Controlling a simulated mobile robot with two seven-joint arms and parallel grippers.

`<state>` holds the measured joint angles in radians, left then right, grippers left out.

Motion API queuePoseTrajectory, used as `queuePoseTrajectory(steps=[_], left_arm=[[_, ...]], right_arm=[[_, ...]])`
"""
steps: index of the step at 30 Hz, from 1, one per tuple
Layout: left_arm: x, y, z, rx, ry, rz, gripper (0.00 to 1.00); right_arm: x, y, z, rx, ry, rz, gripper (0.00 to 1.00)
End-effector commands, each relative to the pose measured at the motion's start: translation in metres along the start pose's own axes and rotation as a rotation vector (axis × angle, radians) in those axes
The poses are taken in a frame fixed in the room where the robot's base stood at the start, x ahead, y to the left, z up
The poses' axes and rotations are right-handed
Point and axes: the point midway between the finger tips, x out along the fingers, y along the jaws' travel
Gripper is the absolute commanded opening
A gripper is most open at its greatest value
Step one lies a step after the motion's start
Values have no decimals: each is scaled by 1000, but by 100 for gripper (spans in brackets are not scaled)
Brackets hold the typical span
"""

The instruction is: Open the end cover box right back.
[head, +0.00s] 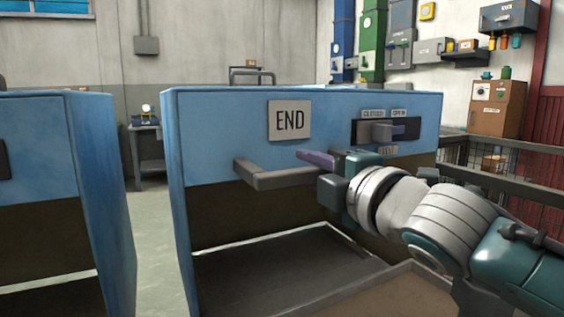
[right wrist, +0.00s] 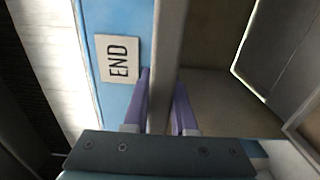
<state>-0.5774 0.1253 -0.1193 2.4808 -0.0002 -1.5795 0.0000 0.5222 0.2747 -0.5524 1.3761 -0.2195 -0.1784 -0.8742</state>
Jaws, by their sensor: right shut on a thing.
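The end cover box (head: 225,130) is blue with an "END" plate (head: 289,121), which also shows in the right wrist view (right wrist: 117,58). A grey bar handle (head: 270,179) stands out from its front below the plate. My right gripper (head: 318,160) reaches in from the right and is shut on this bar. In the right wrist view its purple fingers (right wrist: 162,102) lie on either side of the grey bar (right wrist: 168,45). A grey latch knob (head: 381,132) sits in a dark slot under "CLOSED" and "OPEN" labels; its exact setting is unclear. My left gripper is out of view.
Below the blue panel the box front is dark, with a pale-edged opening and dark floor (head: 280,265). Another blue box (head: 35,125) stands left, across a narrow gap. A mesh railing (head: 500,160) runs at the right. A small table (head: 148,140) stands behind.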

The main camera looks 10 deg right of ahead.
Motion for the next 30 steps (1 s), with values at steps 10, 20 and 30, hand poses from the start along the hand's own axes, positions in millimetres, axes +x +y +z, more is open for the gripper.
queuePoseTrajectory(steps=[10,20,30], left_arm=[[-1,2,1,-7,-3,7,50],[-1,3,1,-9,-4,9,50],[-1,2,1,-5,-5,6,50]], right_arm=[[0,0,0,0,0,1,0],[0,1,0,0,0,2,40],[0,1,0,0,0,2,55]])
